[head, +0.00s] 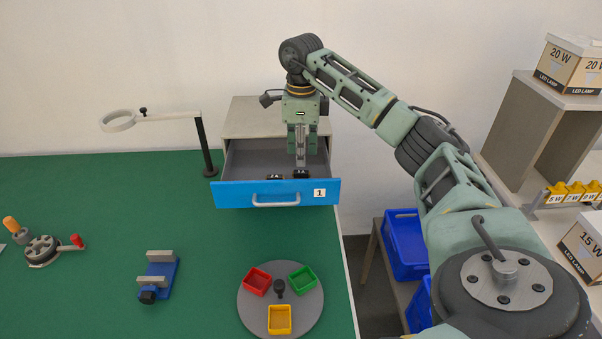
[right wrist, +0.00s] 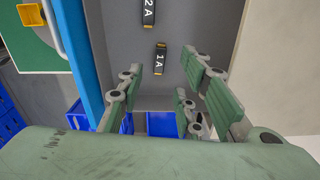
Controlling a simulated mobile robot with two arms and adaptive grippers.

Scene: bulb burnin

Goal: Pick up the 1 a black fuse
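The black 1 A fuse (head: 301,174) lies in the open blue-fronted drawer (head: 230,195), near its front right. In the right wrist view the 1 A fuse (right wrist: 160,58) shows its white label and brass-coloured ends. A second black fuse, marked 2 A (right wrist: 149,12), lies apart from it; it also shows left of it in the head view (head: 274,177). My right gripper (head: 301,163) points down into the drawer above the 1 A fuse. In the right wrist view its fingers (right wrist: 172,76) are spread with nothing between them. My left gripper is not in view.
The drawer's grey cabinet (head: 258,115) stands behind, with a magnifier lamp (head: 205,150) at its left. A round tray (head: 252,312) with red, green and yellow bins and a blue fixture (head: 160,273) are in front. Blue crates (head: 405,245) stand right of the table.

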